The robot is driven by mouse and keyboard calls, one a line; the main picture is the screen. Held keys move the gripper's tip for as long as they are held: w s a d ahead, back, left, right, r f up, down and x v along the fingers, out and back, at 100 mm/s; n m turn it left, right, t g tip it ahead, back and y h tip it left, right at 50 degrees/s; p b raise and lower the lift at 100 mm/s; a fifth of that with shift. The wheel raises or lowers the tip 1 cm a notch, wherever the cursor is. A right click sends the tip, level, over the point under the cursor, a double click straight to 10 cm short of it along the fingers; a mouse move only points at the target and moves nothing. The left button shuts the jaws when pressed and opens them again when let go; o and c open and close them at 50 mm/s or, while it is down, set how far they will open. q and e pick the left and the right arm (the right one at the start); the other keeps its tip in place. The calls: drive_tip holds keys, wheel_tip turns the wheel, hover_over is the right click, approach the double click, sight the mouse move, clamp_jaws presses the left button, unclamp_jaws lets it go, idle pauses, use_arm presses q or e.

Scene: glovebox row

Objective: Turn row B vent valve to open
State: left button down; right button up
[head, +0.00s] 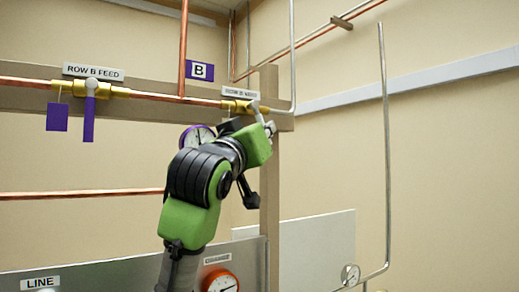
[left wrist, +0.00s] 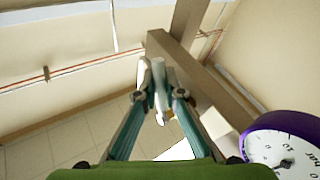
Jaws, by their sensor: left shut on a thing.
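The row B vent valve (head: 240,106) is a brass body on the copper pipe, under a small label partly hidden by its angle and reading roughly "ROW B VENT". Its pale lever handle (head: 257,112) hangs down and slightly right from the valve's right end. My left gripper (head: 268,128) reaches up to this handle. In the left wrist view the two teal fingers close on the pale handle (left wrist: 159,88) from both sides. The fingers hide part of the handle in the head view. My right gripper is not in view.
The row B feed valve (head: 91,88), with a purple lever and purple tag (head: 57,117), is on the same pipe to the left. A purple-rimmed gauge (head: 196,137) sits close behind my left arm.

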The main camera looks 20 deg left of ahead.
use_arm(q)
drive_tip(key=shift+w+d+r+n+t+y+b, duration=0.2)
drive_tip(key=shift+n+t+y+b, duration=0.1)
drive_tip(key=shift+n+t+b, duration=0.2)
drive_tip(key=shift+w+d+r+n+t+y+b, duration=0.15)
drive_tip(key=shift+n+t+y+b, duration=0.15)
drive_tip(key=shift+n+t+b, duration=0.15)
drive_tip(key=shift+a, duration=0.1)
drive_tip(key=c, duration=2.1)
unclamp_jaws()
drive_tip(key=shift+c, duration=0.2)
drive_tip(key=shift+f, duration=0.1)
drive_tip(key=v, duration=1.2)
